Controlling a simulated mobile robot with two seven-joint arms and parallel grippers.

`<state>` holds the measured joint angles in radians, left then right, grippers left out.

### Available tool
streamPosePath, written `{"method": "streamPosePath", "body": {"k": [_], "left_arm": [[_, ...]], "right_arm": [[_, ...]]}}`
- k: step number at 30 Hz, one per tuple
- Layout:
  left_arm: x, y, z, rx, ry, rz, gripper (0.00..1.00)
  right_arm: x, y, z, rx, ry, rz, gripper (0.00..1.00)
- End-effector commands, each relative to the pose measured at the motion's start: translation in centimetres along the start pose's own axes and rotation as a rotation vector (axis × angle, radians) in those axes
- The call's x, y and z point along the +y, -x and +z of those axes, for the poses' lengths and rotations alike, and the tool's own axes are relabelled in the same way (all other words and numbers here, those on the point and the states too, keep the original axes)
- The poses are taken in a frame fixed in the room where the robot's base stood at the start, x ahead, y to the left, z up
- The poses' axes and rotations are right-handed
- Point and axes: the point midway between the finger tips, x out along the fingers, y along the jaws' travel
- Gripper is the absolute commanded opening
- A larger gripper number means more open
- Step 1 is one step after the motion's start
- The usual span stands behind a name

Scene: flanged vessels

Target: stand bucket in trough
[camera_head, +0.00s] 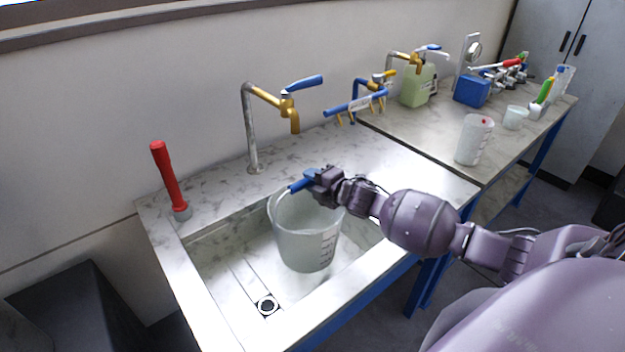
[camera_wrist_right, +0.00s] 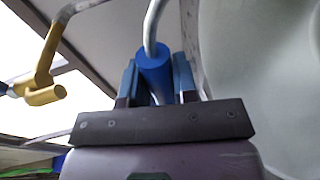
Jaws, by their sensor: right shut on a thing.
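A translucent white bucket (camera_head: 306,240) with measuring marks is upright in the sink trough (camera_head: 220,267), at the middle of the head view. Whether its base touches the trough floor I cannot tell. My right gripper (camera_head: 312,180) is shut on the blue grip of the bucket's wire handle, at the bucket's rim. In the right wrist view the blue handle grip (camera_wrist_right: 153,70) sits between the two fingers, and the bucket wall (camera_wrist_right: 265,70) fills the right side. My left gripper is not in view.
A brass tap (camera_head: 270,98) with a blue lever stands behind the trough. A red flashlight-like object (camera_head: 170,180) stands at the left corner. A blue rack (camera_head: 355,104), a green jug (camera_head: 418,85) and a beaker (camera_head: 474,140) are to the right. The drain (camera_head: 267,305) is uncovered.

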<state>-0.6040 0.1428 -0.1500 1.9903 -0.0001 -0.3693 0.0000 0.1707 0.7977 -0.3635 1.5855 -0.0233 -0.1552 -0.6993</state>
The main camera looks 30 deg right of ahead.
Motion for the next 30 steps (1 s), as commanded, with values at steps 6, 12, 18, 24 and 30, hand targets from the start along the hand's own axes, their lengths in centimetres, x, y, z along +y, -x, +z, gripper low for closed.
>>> {"method": "streamPosePath", "body": {"k": [6, 12, 18, 24, 30], "left_arm": [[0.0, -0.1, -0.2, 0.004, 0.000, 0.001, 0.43], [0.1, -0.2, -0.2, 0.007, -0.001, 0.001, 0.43], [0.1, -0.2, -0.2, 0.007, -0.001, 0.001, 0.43], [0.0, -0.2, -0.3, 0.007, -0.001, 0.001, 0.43], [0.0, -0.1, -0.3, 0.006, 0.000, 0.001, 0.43]], "right_arm": [[0.1, 0.0, 0.0, 0.000, 0.000, 0.002, 0.00], [-0.3, -0.1, 0.0, 0.000, 0.000, 0.000, 0.36], [-0.2, -0.1, 0.0, 0.000, 0.000, 0.000, 0.52], [-0.1, 0.0, 0.0, 0.000, 0.000, 0.000, 0.52], [-0.1, 1.4, 0.1, -0.001, 0.000, -0.002, 0.52]]}}
